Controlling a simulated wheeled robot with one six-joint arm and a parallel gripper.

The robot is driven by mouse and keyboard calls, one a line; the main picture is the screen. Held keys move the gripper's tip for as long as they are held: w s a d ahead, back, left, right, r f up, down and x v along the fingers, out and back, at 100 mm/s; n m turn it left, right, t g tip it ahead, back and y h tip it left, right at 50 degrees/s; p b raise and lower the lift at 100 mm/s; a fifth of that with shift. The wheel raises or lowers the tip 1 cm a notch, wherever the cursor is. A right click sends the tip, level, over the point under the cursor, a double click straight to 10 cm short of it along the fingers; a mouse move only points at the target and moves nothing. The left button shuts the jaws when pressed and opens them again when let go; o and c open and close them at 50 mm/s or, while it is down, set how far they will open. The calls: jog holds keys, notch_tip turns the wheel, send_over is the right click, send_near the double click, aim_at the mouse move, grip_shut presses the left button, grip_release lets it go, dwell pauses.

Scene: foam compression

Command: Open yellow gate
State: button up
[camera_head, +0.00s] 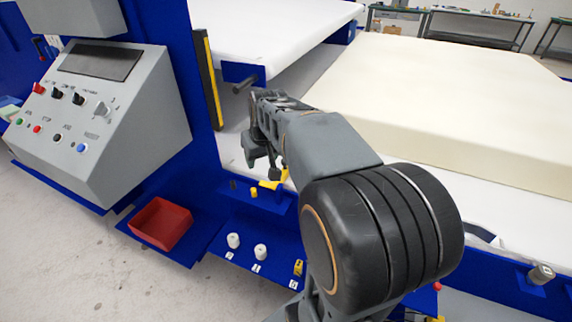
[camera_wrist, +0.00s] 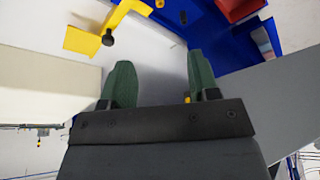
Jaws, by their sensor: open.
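A yellow angled bar, which looks like the gate (camera_wrist: 84,40), shows at the upper left in the wrist view, with a black knob (camera_wrist: 108,38) on it. In the head view, part of the yellow gate (camera_head: 270,184) shows just below my gripper, near the blue frame's edge; the arm hides the rest. My gripper (camera_head: 258,158) is open, its two green fingers apart with nothing between them in the wrist view (camera_wrist: 162,78). The gate lies beside the fingers, apart from them in the wrist view. I cannot tell the height between them.
A cream foam block (camera_head: 440,100) lies on the white bed at right. A grey control panel (camera_head: 95,110) stands at left. A red tray (camera_head: 161,223) and two white cylinders (camera_head: 233,240) sit on blue shelves below.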

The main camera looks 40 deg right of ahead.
jog(key=w+d+f+m+b, duration=0.1)
jog(key=w+d+f, duration=0.15)
jog(key=d, duration=0.45)
jog(key=w+d+f+b, duration=0.1)
jog(key=w+d, duration=0.2)
jog(key=d, duration=0.4)
jog(key=shift+h, duration=0.4)
jog(key=b+x, duration=0.1)
jog(key=x, duration=0.9)
jog(key=shift+w+f, duration=0.3)
jog(key=shift+f, duration=0.05)
jog(key=shift+x, duration=0.9)
grip_shut()
